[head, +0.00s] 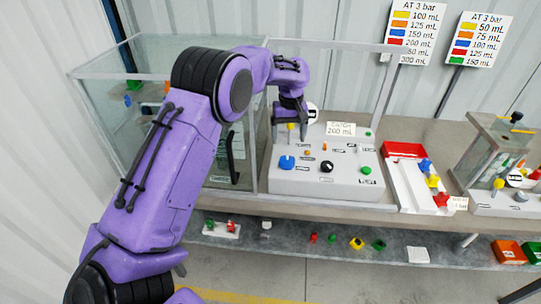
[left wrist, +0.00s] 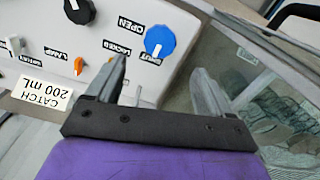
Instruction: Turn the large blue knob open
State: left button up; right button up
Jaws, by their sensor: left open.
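The large blue knob (head: 287,162) sits at the front left of the grey control panel (head: 330,185). It also shows in the left wrist view (left wrist: 159,41), between the labels OPEN and SHUT, with its white mark toward the SHUT label. My left gripper (head: 291,133) is above the rear left of the panel, behind the knob. In the left wrist view its two fingers (left wrist: 160,82) are apart, with nothing between them, and the knob lies beyond the fingertips, not touched. My right gripper is in neither view.
A black knob (head: 326,166) and a green button (head: 366,170) are on the same panel. A glass enclosure (head: 130,125) stands close on the left. A white tray (head: 418,187) with coloured parts lies to the right. A lower shelf (head: 330,240) holds several small parts.

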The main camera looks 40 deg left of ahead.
aim_at(287, 159)
pick_arm(q)
notch_tip(287, 159, down, 10)
jog(key=p, duration=0.3)
jog(key=shift+w+a+r, duration=0.1)
jog(key=shift+a+r, duration=0.05)
jog(key=shift+r, duration=0.05)
jog(key=c, duration=1)
